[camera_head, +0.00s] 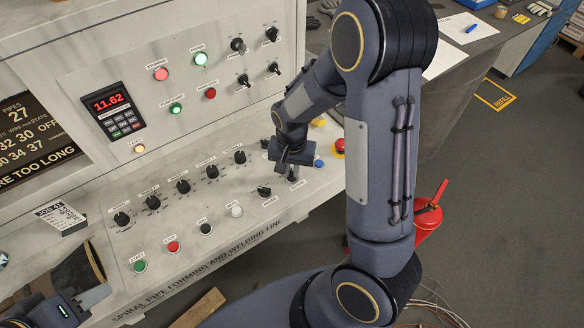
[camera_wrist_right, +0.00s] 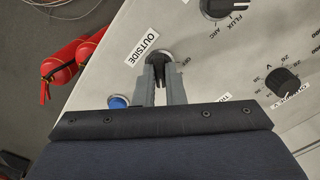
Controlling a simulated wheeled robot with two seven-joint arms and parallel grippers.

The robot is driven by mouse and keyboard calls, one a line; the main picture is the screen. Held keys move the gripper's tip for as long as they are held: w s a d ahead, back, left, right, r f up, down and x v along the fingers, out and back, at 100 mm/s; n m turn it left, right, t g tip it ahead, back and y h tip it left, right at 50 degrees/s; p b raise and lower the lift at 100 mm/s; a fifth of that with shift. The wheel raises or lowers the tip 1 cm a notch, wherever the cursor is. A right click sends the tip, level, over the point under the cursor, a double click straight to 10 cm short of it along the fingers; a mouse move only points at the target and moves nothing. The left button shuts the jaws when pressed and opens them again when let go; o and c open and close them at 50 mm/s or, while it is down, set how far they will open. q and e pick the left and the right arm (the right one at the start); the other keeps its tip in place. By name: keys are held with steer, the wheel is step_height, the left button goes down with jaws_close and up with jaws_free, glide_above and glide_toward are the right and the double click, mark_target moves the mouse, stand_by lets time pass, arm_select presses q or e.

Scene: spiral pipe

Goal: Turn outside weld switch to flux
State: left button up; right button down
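The outside weld switch (camera_wrist_right: 160,57) is a black lever knob on the sloped panel, beside the label "OUTSIDE" (camera_wrist_right: 148,46). The two grey fingers of my right gripper (camera_wrist_right: 160,76) lie on both sides of its handle and appear closed on it. In the head view my right gripper (camera_head: 291,172) reaches down to the panel's right end. The switch's position markings are mostly hidden. A neighbouring lever knob (camera_wrist_right: 216,7) carries the words "FLUX" and "ARC". My left gripper (camera_head: 62,308) is at the lower left, partly cut off; its opening is unclear.
A blue button (camera_wrist_right: 118,102) is close to the right gripper. A red emergency button (camera_head: 339,146) is at the panel's right end. A row of dials (camera_head: 183,186) and several buttons fill the panel to the left. A red extinguisher (camera_head: 426,222) stands on the floor.

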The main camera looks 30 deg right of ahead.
mark_target(292, 173)
steer(key=shift+n, duration=0.3)
steer(key=n+b, duration=0.1)
steer(key=n, duration=0.2)
steer(key=shift+f+b, duration=0.1)
steer(key=shift+b, duration=0.2)
steer(key=n+b, duration=0.1)
steer(key=n, duration=0.4)
steer(key=shift+n, duration=0.3)
steer(key=c, duration=1.5)
jaws_free()
step_height(292, 173, up, 8)
steer(key=shift+r+b, duration=0.1)
steer(key=shift+b, duration=0.3)
